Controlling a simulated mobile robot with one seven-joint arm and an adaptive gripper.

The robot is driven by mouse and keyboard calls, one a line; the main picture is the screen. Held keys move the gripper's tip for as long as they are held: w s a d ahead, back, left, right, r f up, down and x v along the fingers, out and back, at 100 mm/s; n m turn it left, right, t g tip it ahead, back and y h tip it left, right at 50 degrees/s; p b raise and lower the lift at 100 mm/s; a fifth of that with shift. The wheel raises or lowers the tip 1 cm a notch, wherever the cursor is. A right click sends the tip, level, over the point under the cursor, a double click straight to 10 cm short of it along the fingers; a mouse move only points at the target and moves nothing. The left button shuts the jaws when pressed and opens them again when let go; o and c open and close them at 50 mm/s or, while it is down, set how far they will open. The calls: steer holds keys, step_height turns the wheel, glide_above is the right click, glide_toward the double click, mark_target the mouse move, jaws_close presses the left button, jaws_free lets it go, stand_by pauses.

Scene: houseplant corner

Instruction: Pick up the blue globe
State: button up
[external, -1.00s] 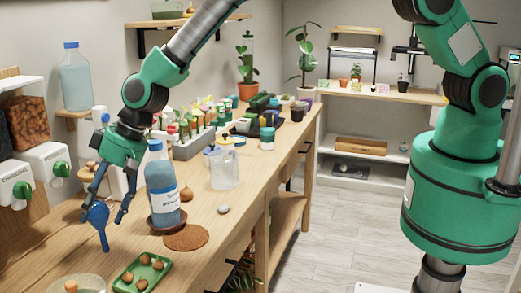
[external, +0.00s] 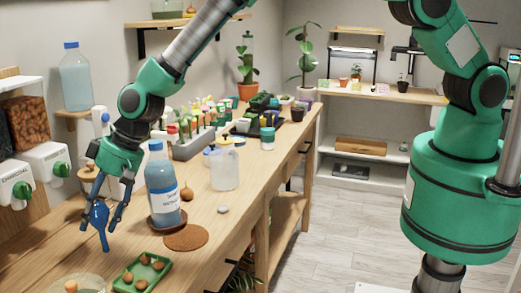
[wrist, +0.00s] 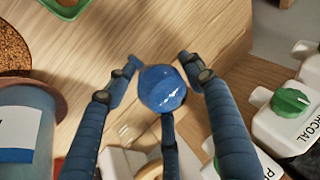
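The blue globe (external: 98,213) has a shiny round bulb and shows above the wooden bench at the lower left of the external view. In the wrist view the bulb (wrist: 162,88) sits between the fingers, and a narrow dark blue part runs down the picture from it. My gripper (external: 101,218) points down around the globe. Its fingers (wrist: 159,65) stand on either side of the bulb, with small gaps beside its middle. The gripper looks open. Whether a fingertip touches the bulb is hard to tell.
A blue bottle (external: 163,190) stands close to the right of my gripper, beside a round cork mat (external: 186,238). A green tray (external: 130,276) with several bulbs lies in front. Charcoal and other dispensers (external: 50,166) are at the left. Bare bench (external: 205,212) shows to the right.

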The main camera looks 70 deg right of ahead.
steer(key=c, duration=0.7)
steer(key=shift+c, duration=0.2)
steer(key=shift+r, duration=0.1)
steer(key=shift+r, duration=0.8)
step_height(320, 180, up, 2)
steer(key=shift+r, duration=0.1)
steer(key=s+d+b, duration=0.1)
steer(key=s+d, duration=0.3)
steer(key=s, duration=0.3)
steer(key=s+d+r+b, duration=0.1)
steer(key=s+d, duration=0.2)
steer(key=s, duration=0.4)
steer(key=shift+d, duration=0.4)
